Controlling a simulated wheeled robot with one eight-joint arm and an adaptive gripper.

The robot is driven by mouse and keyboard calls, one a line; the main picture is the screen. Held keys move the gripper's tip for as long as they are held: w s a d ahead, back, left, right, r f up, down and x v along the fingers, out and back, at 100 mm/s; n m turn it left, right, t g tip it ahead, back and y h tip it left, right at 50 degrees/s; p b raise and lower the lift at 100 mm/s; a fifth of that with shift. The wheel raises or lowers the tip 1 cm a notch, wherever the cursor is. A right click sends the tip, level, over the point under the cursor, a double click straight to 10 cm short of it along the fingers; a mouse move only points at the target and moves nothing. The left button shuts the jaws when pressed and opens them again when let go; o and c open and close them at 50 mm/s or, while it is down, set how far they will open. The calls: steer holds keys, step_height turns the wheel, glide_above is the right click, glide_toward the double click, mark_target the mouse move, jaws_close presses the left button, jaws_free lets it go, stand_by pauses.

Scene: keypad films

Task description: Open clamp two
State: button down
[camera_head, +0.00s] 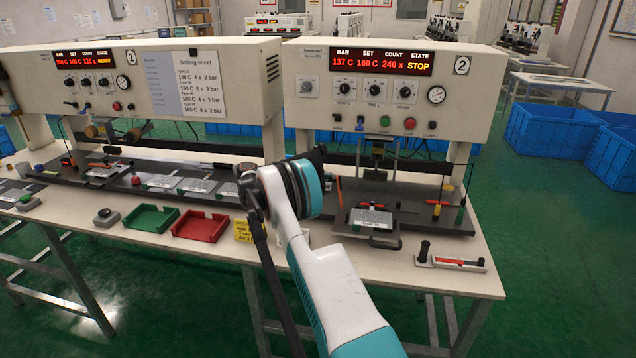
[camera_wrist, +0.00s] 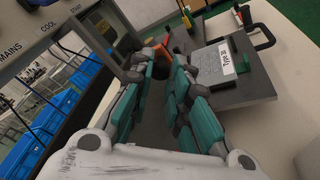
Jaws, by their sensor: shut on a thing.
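Station 2 (camera_head: 385,60) stands at the right, its display reading 137 C, 160 C, 240 and STOP. On its dark base a fixture plate (camera_head: 348,232) holds a grey keypad film (camera_head: 372,216); the film also shows in the wrist view (camera_wrist: 212,66) with a white type label. An orange handle (camera_head: 340,190) stands upright left of the film and seems to be clamp two's. My gripper (camera_wrist: 164,62) has its teal fingers drawn together by this orange handle (camera_wrist: 187,56), seemingly gripping it. The exact contact is hard to see. In the head view my own wrist hides the fingers.
The heated press head (camera_head: 378,160) hangs behind the film. A black handle (camera_head: 385,243) sticks out at the plate's front.

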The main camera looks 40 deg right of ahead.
steer(key=shift+f, duration=0.15)
steer(key=c, duration=1.5)
jaws_free()
steer(key=shift+d, duration=0.1)
steer(key=shift+o, duration=0.2)
steer(key=v, duration=0.7)
steer(key=shift+a, duration=0.25)
steer(key=shift+w, duration=0.1)
